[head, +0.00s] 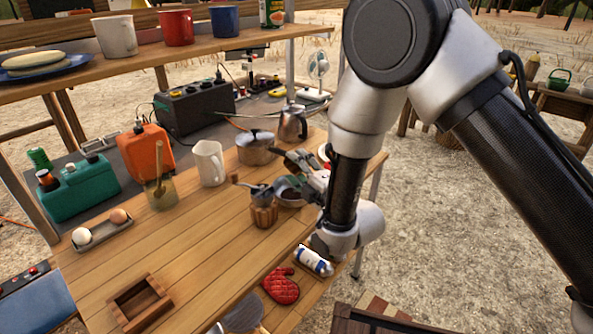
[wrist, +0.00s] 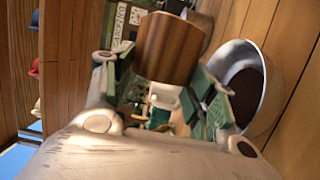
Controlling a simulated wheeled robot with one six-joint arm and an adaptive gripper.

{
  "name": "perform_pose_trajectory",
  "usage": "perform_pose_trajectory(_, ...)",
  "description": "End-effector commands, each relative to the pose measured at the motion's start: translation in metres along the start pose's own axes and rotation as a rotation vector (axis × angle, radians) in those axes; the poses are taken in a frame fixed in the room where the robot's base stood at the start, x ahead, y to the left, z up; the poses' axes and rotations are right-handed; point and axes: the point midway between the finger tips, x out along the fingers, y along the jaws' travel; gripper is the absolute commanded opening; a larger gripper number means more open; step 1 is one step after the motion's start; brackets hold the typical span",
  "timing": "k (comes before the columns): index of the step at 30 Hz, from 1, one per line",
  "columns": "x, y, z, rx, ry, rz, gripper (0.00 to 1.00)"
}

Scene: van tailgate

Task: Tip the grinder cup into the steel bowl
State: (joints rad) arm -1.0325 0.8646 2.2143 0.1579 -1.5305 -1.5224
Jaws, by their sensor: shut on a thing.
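My gripper (head: 300,168) is shut on the grinder cup (wrist: 172,48), a brown wooden cylinder that shows between the green-grey fingers in the wrist view. The cup is tilted, its axis lying well over to the side, and its mouth is turned out of sight. In the head view my gripper and arm mostly hide the cup. The steel bowl (wrist: 262,55) is beside and below the cup, with dark brown stuff inside. In the head view the bowl (head: 291,203) stands on the table, partly under my gripper.
The hand grinder (head: 263,213) with its crank stands close left of the bowl. A lidded pot (head: 255,148), a metal kettle (head: 293,123) and a white pitcher (head: 209,163) stand behind. An egg tray (head: 103,235) and an open wooden box (head: 140,304) are left. The table's front middle is clear.

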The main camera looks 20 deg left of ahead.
Motion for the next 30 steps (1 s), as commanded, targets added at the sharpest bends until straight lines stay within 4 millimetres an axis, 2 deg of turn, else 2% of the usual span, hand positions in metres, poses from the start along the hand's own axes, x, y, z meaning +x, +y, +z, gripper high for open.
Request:
perform_pose_trajectory(1, 0.001, 0.007, 0.003, 0.086, -0.005, -0.022, 0.32)
perform_pose_trajectory(9, 0.005, 0.026, 0.014, 0.598, -0.026, -0.183, 0.32)
perform_pose_trajectory(18, 0.008, 0.046, 0.021, 1.089, -0.046, -0.338, 0.32)
perform_pose_trajectory(24, 0.009, 0.056, 0.022, 1.324, -0.054, -0.412, 0.32)
perform_pose_trajectory(30, 0.009, 0.06, 0.022, 1.44, -0.059, -0.448, 0.32)
